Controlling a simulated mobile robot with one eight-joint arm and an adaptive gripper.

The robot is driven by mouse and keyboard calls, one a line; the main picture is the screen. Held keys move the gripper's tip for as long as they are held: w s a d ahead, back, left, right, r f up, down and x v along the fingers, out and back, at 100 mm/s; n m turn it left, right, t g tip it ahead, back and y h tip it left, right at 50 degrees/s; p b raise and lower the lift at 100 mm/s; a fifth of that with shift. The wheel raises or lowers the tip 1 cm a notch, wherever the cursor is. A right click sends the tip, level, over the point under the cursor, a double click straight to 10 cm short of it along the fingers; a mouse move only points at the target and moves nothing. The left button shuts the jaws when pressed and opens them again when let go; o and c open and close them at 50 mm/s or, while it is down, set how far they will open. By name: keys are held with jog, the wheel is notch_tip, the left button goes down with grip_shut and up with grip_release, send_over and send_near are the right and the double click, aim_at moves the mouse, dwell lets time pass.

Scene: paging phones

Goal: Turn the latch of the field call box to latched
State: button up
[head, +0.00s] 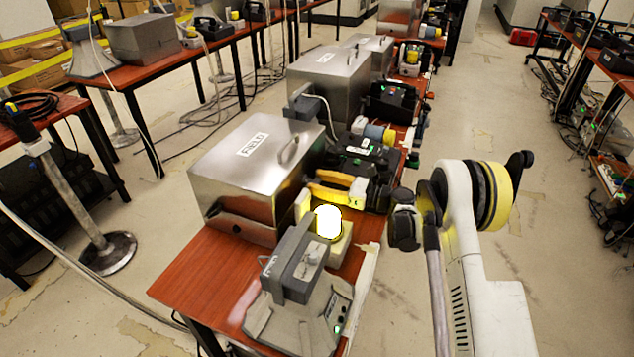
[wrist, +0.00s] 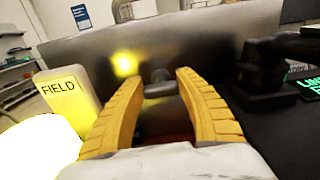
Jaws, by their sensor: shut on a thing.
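The field call box (head: 240,180) is a brushed-metal box with a FIELD label and a handle on its lid, on the near end of the red-brown table. Its metal face (wrist: 85,55) fills the back of the wrist view. The latch (wrist: 158,88) is a small dark grey knob low on that face. My gripper (wrist: 160,80) has its yellow fingers on either side of the latch and is shut on it. In the head view my gripper (head: 322,188) reaches the box's right side, where the latch is hidden. I cannot tell the latch's exact angle.
A glowing lamp (head: 328,222) stands close below my gripper. A FIELD tag (wrist: 60,90) is beside it. A grey desk unit (head: 300,300) stands in front. A black device (head: 362,160) is close behind my gripper.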

jog(key=shift+n, duration=0.3)
jog(key=n, duration=0.3)
jog(key=shift+s+n, duration=0.1)
jog(key=shift+n, duration=0.2)
jog(key=n, duration=0.4)
jog(key=shift+s+a+f+n, duration=0.1)
jog(key=shift+n, duration=0.2)
jog(key=n, duration=0.4)
jog(key=shift+f, duration=0.1)
jog(key=shift+s+f+n, duration=0.1)
jog(key=shift+n, duration=2.3)
jog(key=o, duration=1.2)
